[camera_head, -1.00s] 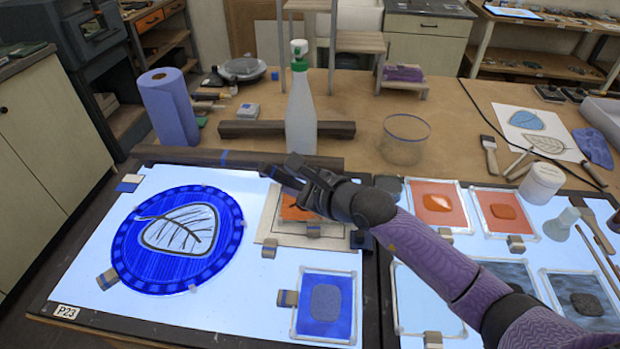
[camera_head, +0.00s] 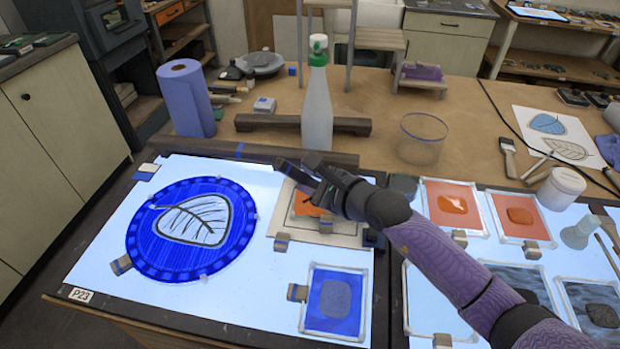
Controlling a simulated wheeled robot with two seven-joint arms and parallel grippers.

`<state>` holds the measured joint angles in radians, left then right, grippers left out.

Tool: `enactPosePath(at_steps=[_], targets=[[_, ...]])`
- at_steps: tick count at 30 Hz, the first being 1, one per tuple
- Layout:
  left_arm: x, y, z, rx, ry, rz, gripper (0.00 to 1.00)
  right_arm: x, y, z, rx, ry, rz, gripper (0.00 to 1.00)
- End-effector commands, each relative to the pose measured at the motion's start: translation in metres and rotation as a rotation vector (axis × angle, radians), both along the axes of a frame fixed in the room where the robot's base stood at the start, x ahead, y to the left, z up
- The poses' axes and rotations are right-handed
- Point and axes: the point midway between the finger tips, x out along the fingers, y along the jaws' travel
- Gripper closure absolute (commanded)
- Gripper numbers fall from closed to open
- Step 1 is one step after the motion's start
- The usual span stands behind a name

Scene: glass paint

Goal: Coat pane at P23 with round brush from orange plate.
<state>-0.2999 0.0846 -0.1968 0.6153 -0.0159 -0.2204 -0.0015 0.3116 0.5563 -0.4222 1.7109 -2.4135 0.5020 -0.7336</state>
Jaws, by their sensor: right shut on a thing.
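The P23 label (camera_head: 79,295) is on the front left corner of a lit light table. A round blue pane (camera_head: 160,255) with a pale leaf drawn in dark lines lies there, held by small clips. An orange plate (camera_head: 303,206) lies on a pale sheet right of the pane, partly hidden under my right gripper (camera_head: 293,170). That gripper is above it, fingers pointing up and left. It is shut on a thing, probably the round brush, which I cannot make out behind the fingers. My left gripper is not in view.
A blue square plate (camera_head: 351,324) lies at the front. Two orange panes (camera_head: 447,190) and grey ones lie on the right light table. A white bottle (camera_head: 317,115), a blue paper roll (camera_head: 187,100) and a clear bowl (camera_head: 422,140) stand behind. A wooden bar borders the back edge.

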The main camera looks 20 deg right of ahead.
Motion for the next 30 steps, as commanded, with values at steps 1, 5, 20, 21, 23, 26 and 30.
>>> enactPosePath(at_steps=[1, 5, 20, 21, 23, 26, 30], targets=[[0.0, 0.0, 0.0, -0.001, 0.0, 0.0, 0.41, 0.0, 0.0, 0.0, 0.001, -0.001, 0.0, 1.0], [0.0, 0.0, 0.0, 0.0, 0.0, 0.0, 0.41, 0.0, 0.0, 0.0, 0.001, -0.001, 0.0, 1.0], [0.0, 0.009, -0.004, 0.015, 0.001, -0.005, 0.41, 0.0, 0.0, -0.005, 0.001, -0.001, -0.001, 1.0], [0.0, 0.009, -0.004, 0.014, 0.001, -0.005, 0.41, 0.0, 0.0, -0.005, 0.001, -0.001, -0.001, 1.0], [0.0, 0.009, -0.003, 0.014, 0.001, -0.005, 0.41, 0.0, 0.0, -0.005, 0.001, -0.001, -0.001, 1.0], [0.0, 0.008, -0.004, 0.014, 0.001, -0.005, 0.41, 0.0, -0.002, -0.005, 0.0, -0.001, -0.001, 1.0], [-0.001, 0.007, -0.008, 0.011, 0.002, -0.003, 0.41, -0.005, -0.016, -0.007, -0.002, 0.001, -0.002, 1.0]])
